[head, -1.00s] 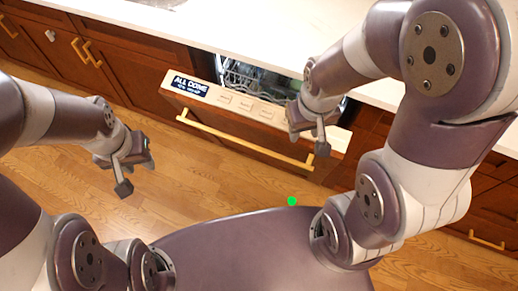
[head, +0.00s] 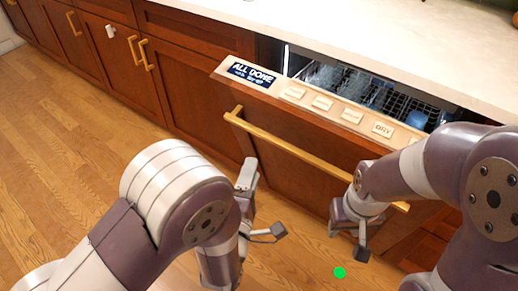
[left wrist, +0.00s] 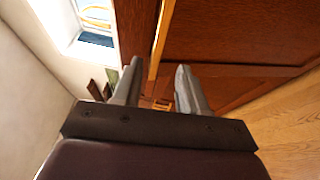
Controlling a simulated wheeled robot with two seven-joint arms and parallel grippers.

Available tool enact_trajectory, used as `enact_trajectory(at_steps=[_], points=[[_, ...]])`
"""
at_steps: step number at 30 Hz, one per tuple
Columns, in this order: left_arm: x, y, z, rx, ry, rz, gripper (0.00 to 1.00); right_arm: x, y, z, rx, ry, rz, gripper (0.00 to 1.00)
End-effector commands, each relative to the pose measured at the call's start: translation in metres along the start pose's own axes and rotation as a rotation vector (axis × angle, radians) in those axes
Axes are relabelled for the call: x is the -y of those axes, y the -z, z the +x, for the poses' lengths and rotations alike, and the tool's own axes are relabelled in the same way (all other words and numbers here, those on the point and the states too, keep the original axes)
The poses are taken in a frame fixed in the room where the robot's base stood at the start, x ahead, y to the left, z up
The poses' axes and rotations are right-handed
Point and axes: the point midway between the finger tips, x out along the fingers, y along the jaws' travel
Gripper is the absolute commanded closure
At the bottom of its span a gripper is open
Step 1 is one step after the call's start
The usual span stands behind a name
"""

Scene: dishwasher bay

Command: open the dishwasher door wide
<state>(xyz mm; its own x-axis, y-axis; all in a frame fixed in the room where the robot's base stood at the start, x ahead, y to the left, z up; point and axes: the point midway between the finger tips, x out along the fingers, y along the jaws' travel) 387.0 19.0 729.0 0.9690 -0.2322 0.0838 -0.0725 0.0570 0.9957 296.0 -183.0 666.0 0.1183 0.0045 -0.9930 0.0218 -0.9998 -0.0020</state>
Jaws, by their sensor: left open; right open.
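The dishwasher door (head: 290,150) is wooden and partly open, its top edge tilted out from the counter. Its top strip carries a display reading "ALL DONE" and several buttons. A long gold handle (head: 300,153) runs across its front. My left gripper (head: 262,204) is open and empty, in front of the door below the handle's left part. In the left wrist view, the gold handle (left wrist: 158,45) appears beyond and between the open fingers (left wrist: 160,88), not gripped. My right gripper (head: 348,230) is open near the handle's right part; contact there cannot be told.
A rack with dishes (head: 345,85) shows through the gap behind the door. The white countertop (head: 400,35) lies above. Wooden cabinets (head: 185,75) with gold handles stand to the left. The wood floor (head: 70,170) is clear at left. A green dot (head: 339,272) shows over the floor.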

Motion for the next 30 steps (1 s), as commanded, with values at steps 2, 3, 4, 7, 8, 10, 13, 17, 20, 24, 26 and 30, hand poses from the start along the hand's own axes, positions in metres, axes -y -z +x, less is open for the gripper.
enact_trajectory(at_steps=[2,3,4,7,8,10,13,17,20,24,26,30], points=[[-0.002,0.002,0.016,-0.006,-0.003,0.000,0.58,0.000,0.000,0.000,-0.001,0.000,0.000,0.57],[-0.001,0.002,0.026,-0.006,-0.002,0.000,0.58,0.000,0.000,0.002,-0.001,0.000,0.000,0.57],[-0.001,0.002,0.034,-0.007,-0.002,0.001,0.58,0.000,0.000,0.003,0.000,0.000,0.000,0.57],[-0.001,0.002,0.061,-0.005,-0.002,0.001,0.58,0.000,-0.001,0.006,0.000,0.000,0.000,0.57],[-0.001,0.002,0.069,-0.005,-0.002,0.003,0.58,0.000,-0.001,0.007,0.000,0.000,0.000,0.57],[0.000,0.002,0.085,-0.004,-0.001,0.002,0.58,0.000,-0.001,0.010,0.000,0.000,0.000,0.57],[0.000,0.001,0.102,-0.002,0.001,0.004,0.58,0.000,-0.002,0.012,0.000,0.000,0.000,0.57],[-0.001,0.001,0.115,-0.001,0.001,0.004,0.58,0.000,-0.002,0.013,0.000,0.000,0.000,0.57],[-0.002,0.001,0.118,0.000,0.002,0.004,0.58,0.000,-0.002,0.013,0.000,0.000,0.000,0.57],[-0.002,0.001,0.118,0.000,0.003,0.004,0.58,0.000,-0.002,0.013,0.000,0.000,0.000,0.57],[-0.002,0.001,0.118,-0.001,0.003,0.004,0.64,0.000,-0.002,0.013,0.000,0.000,0.000,0.57],[-0.002,0.001,0.118,-0.001,0.003,0.004,1.00,0.000,-0.002,0.013,0.000,0.000,0.000,0.57]])
